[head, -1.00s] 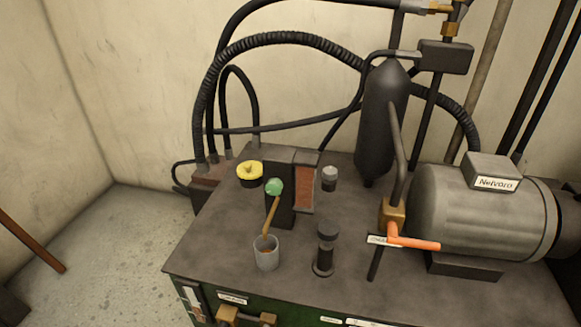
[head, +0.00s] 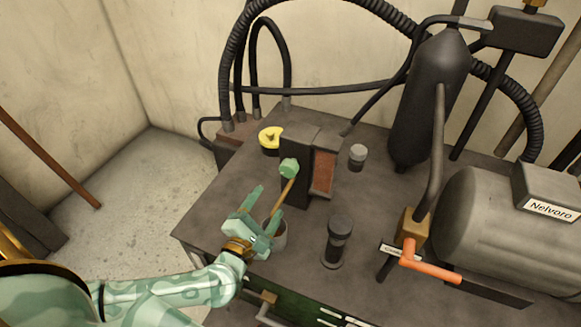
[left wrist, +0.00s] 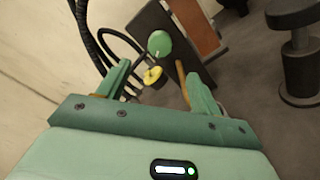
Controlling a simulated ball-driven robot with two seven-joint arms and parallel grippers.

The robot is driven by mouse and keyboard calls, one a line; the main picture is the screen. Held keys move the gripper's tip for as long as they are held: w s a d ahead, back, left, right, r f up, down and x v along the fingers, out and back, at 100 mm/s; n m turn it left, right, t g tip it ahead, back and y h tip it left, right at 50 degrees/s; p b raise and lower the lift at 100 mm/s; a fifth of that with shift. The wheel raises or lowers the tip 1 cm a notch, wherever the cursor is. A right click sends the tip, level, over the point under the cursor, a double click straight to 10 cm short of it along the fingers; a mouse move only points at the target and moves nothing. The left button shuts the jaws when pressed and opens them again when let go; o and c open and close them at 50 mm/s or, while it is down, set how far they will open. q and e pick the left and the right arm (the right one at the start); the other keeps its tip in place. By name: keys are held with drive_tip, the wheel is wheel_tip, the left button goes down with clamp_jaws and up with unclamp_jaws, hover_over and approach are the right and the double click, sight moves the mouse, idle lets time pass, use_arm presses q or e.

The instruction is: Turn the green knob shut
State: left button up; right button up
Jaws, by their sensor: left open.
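The green knob (head: 289,168) is a small round knob on the face of a dark upright block (head: 300,150) on the bench top. In the left wrist view the green knob (left wrist: 159,43) shows ahead, beyond and between the two fingers. My left gripper (head: 262,208) is open, in front of the knob and lower left of it in the head view, apart from it. The open fingers also show in the left wrist view (left wrist: 158,85), with nothing between them. My right gripper is not in view.
A grey cup (head: 280,238) with a wooden stick (head: 283,200) stands partly behind my left gripper. A yellow knob (head: 271,138), a dark post (head: 336,242), an orange-handled valve (head: 430,267) and a black cylinder (head: 428,100) stand around.

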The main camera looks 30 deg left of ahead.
sight(287, 172)
use_arm(q)
drive_tip(key=w, duration=0.4)
drive_tip(key=w+b, duration=0.1)
drive_tip(key=w, duration=0.8)
drive_tip(key=shift+w+a, duration=0.4)
drive_tip(key=c, duration=1)
